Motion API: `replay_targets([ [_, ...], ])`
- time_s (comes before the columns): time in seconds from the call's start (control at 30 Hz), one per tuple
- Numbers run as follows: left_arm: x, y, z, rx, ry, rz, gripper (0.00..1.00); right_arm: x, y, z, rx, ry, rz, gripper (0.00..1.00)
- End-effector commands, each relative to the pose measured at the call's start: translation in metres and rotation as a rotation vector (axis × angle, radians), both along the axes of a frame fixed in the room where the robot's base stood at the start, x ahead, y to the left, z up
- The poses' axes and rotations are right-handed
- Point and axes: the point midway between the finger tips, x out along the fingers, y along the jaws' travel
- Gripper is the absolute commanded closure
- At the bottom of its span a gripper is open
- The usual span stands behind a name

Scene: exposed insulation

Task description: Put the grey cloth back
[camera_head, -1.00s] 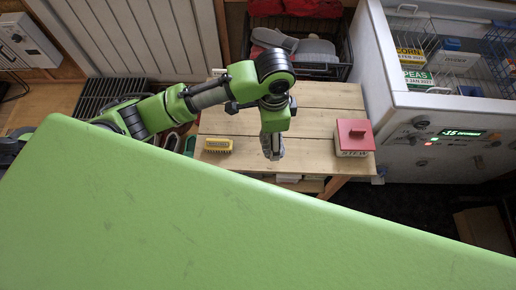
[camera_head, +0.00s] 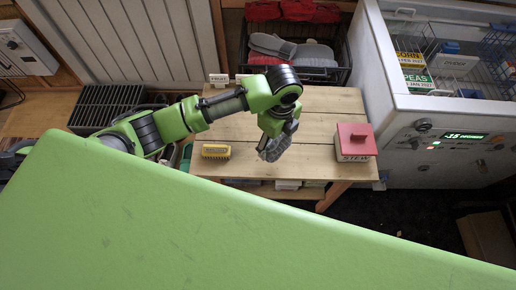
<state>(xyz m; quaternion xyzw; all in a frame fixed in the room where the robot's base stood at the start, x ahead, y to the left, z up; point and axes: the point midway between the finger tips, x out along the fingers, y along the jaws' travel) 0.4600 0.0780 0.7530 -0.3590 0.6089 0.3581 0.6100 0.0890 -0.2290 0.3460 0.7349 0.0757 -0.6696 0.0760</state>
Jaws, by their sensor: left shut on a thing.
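A crumpled grey cloth (camera_head: 272,152) shows in the head view at the lower end of my left arm, above the middle of the wooden table (camera_head: 318,101). My left gripper (camera_head: 278,140) is shut on it. The fingers are mostly hidden by the wrist and the cloth. I cannot tell whether the cloth touches the tabletop. My right gripper is not in view.
A yellow brush (camera_head: 216,151) lies left on the table; a red-lidded STEW box (camera_head: 355,142) stands right. Behind is a dark wire crate (camera_head: 343,74) with grey and red items. An open white freezer (camera_head: 405,100) stands right. My green body covers the foreground.

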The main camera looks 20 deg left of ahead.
Motion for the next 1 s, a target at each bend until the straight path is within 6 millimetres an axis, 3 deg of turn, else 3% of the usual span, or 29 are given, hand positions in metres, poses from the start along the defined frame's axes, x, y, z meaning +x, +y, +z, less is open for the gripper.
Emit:
replay_targets([
  [0.03,-0.001,0.014,-0.008,0.004,0.005,0.004,0.52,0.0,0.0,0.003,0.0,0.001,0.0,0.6],
  [0.2,0.0,0.036,-0.038,0.002,0.003,0.004,0.52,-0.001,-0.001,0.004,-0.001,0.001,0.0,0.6],
  [0.53,0.001,0.058,-0.066,0.001,0.003,0.003,0.52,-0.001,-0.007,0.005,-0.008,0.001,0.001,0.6],
  [0.7,0.001,0.055,-0.09,-0.001,0.0,0.002,0.52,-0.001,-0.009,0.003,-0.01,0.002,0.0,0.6],
  [1.0,0.001,0.055,-0.093,0.0,-0.001,0.001,0.52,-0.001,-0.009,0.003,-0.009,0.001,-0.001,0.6],
])
